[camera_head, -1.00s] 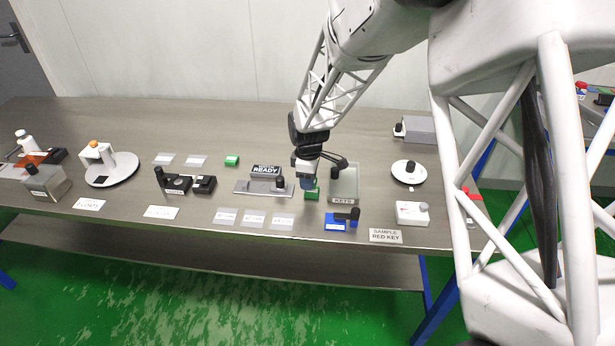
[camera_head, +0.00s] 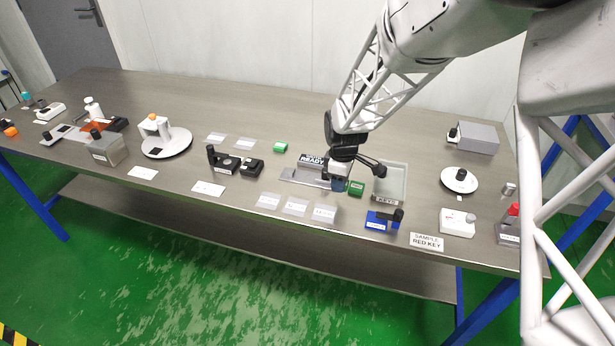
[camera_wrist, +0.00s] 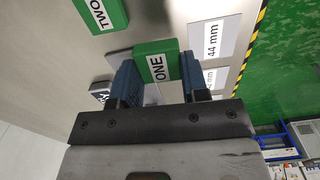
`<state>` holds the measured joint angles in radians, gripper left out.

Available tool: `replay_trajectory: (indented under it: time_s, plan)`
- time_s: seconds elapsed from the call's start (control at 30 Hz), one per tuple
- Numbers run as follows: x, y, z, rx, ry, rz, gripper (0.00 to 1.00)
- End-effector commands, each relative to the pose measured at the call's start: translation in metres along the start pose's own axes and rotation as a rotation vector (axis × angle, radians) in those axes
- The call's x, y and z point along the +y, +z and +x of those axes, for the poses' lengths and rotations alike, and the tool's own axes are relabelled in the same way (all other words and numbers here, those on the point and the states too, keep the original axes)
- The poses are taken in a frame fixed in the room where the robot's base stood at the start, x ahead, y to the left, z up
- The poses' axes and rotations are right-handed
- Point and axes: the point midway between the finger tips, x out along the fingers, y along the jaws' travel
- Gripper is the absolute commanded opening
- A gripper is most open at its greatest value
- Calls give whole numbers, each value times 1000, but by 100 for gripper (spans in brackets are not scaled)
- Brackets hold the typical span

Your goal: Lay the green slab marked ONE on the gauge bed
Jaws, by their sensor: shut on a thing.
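The green slab marked ONE (camera_wrist: 157,67) is between the two blue fingers of my gripper (camera_wrist: 155,80) in the wrist view, and the gripper is shut on it.
A sign reading READY (camera_head: 312,161) stands behind the plate. The green slab TWO (camera_wrist: 98,12) lies farther left and back. Thickness cards (camera_head: 295,207) lie in front. The KEYS tray (camera_head: 391,182) and a blue block (camera_head: 381,222) are close on the right.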

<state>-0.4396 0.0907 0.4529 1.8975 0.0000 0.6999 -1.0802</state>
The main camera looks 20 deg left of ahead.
Motion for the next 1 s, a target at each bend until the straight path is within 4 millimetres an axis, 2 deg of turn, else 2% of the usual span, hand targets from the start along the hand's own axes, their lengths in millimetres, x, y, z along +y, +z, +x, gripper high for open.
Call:
replay_trajectory:
  time_s: [0.2,0.43,0.6,1.0]
  plan:
    - [-42,-25,-3,0,1,-29,19]
    - [-73,-40,-5,0,0,-48,19]
    - [-81,-43,-5,0,0,-51,19]
    - [-80,-44,-4,0,0,-51,19]
